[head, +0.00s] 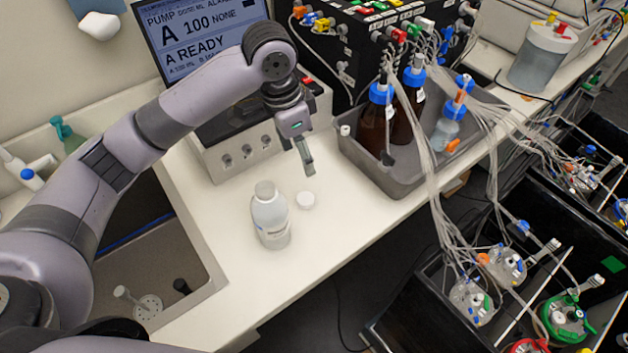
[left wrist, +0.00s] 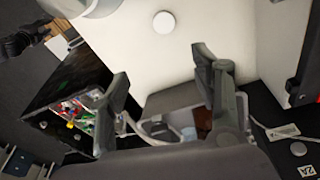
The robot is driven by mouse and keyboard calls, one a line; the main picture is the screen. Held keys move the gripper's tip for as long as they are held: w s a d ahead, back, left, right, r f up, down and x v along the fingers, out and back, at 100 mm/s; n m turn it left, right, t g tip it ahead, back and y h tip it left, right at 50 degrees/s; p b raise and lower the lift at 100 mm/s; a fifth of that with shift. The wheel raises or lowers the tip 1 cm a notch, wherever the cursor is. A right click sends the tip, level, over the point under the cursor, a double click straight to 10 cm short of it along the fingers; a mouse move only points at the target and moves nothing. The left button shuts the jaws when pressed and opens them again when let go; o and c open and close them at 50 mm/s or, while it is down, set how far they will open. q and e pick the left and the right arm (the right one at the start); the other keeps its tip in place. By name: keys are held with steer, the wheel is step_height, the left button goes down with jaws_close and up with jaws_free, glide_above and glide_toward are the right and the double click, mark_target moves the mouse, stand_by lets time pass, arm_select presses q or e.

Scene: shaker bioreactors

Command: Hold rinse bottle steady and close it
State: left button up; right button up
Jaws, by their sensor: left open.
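The rinse bottle (head: 270,218) is whitish and translucent with a label and stands upright on the white bench. A small round white cap (head: 306,200) lies on the bench just right of it. In the left wrist view the cap (left wrist: 164,22) is at top centre and part of the bottle (left wrist: 88,5) is at the top left edge. My left gripper (head: 306,160) is open and empty, pointing down above the bench behind the cap. Its two fingers (left wrist: 162,75) are spread apart in the wrist view. A dark jointed shape at the wrist view's upper left may be my right gripper; its jaws are unclear.
A grey tray (head: 360,165) with brown bottles and tubing stands right of the gripper. A pump with a screen (head: 200,35) is behind. The sink (head: 150,265) lies left, and black bioreactor boxes (head: 420,318) stand at right beyond the bench edge. Bench around the bottle is clear.

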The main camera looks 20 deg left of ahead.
arm_select(q)
steer(key=a, duration=0.1)
steer(key=p, duration=0.3)
glide_above(305, 198)
steer(key=f, duration=1)
steer(key=shift+s, duration=0.3)
steer(key=shift+f, duration=0.45)
steer(key=shift+w+f, duration=0.1)
steer(key=shift+f, duration=0.1)
arm_select(e)
steer(key=r, duration=0.1)
steer(key=a+r, duration=0.1)
steer(key=shift+w+r, duration=0.1)
steer(key=shift+r, duration=0.3)
arm_select(q)
steer(key=shift+f, duration=0.1)
arm_select(e)
steer(key=shift+r, duration=0.1)
